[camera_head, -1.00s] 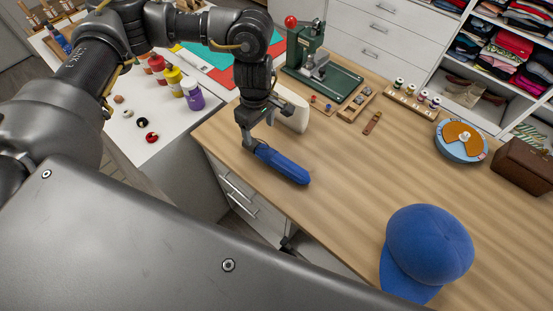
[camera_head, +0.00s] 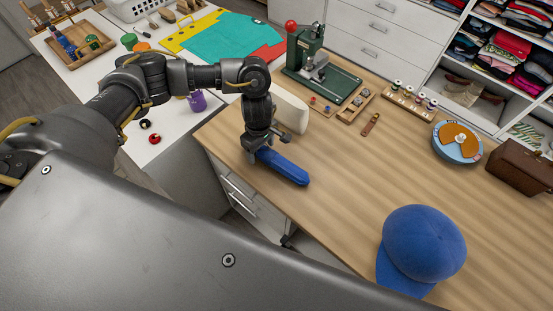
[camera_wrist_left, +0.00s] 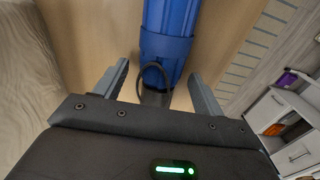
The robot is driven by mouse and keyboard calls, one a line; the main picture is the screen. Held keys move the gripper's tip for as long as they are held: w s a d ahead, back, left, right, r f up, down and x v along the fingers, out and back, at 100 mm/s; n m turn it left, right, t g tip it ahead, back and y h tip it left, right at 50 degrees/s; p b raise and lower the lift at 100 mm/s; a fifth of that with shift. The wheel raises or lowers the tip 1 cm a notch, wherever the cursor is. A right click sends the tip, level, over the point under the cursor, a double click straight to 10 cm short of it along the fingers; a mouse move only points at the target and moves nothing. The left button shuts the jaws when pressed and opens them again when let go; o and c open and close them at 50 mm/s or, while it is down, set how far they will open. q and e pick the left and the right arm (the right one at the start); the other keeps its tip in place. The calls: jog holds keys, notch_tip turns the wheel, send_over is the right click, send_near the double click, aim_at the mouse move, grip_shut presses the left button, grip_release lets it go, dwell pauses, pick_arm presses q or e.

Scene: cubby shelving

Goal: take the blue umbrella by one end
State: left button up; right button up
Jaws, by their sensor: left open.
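The blue umbrella (camera_head: 286,168) lies folded on the wooden table near its left edge. It also shows in the left wrist view (camera_wrist_left: 169,30), with its dark handle end and a thin loop towards me. My left gripper (camera_head: 254,151) is over the far-left end of the umbrella. In the left wrist view the gripper (camera_wrist_left: 152,88) is open, with one finger on each side of the handle end and a gap to each. The head view hides that end behind the gripper. My right gripper is not in view.
A blue cap (camera_head: 424,243) lies on the table at the front right. A white rounded object (camera_head: 291,110) stands close behind my left gripper. A green press (camera_head: 318,66) stands at the back. The table's middle is clear.

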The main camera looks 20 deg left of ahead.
pick_arm(q)
jog(key=shift+f, duration=0.1)
jog(key=c, duration=1.3)
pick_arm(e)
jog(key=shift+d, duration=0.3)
pick_arm(q)
jog(key=shift+o, duration=0.2)
